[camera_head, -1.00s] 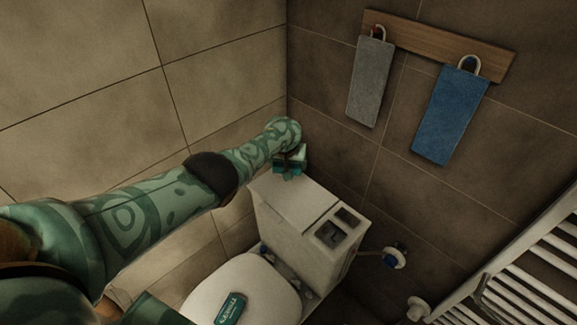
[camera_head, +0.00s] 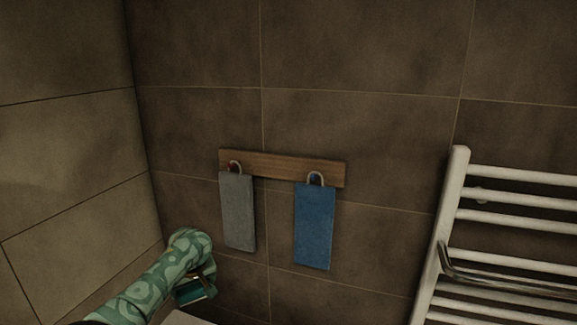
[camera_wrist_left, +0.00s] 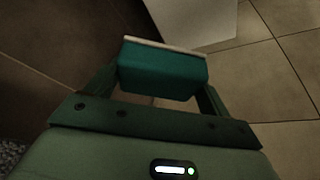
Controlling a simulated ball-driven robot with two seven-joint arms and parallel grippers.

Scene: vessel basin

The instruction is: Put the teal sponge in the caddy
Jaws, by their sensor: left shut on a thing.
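The teal sponge (camera_wrist_left: 160,76), a teal block with a thin pale layer along one edge, is between the fingers of my left gripper (camera_wrist_left: 155,85) in the left wrist view. The gripper is shut on it. In the head view, my left gripper (camera_head: 197,288) is low at the left, near the wall corner, with part of the teal sponge (camera_head: 193,296) showing below the wrist. I cannot make out the caddy in either current view. My right gripper is not in view.
A grey towel (camera_head: 238,212) and a blue towel (camera_head: 314,228) hang from a wooden rail (camera_head: 280,168) on the tiled wall. A white towel radiator (camera_head: 446,225) stands at the right. A pale surface (camera_wrist_left: 195,18) shows beyond the sponge in the wrist view.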

